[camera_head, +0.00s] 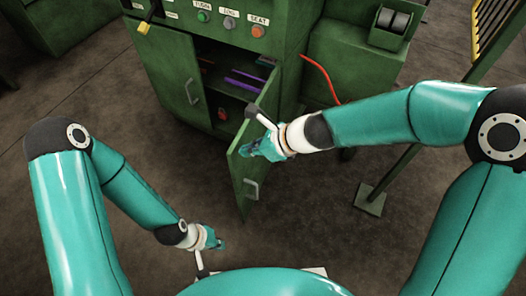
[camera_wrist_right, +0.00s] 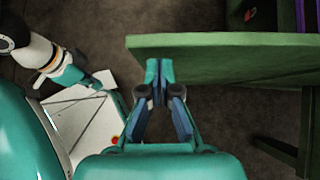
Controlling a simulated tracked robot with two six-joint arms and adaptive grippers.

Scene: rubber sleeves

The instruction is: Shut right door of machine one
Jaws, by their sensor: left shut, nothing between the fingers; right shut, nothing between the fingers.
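The green machine (camera_head: 225,30) stands at the top of the head view. Its right door (camera_head: 262,165) is swung open towards me, with a metal handle (camera_head: 251,189) low on it. The left door (camera_head: 165,65) looks closed. My right gripper (camera_head: 256,149) is shut and empty at the open door, overlapping its upper part. In the right wrist view its fingertips (camera_wrist_right: 158,78) overlap the edge of the door (camera_wrist_right: 235,50); I cannot tell whether they touch. My left gripper (camera_head: 217,243) is shut and empty, low and well away from the door.
The open cabinet shows a shelf with purple and blue items (camera_head: 243,82) and a red one below. A red cable (camera_head: 322,78) hangs to the right of the opening. A green post with a foot plate (camera_head: 370,198) stands right. The brown floor before the machine is clear.

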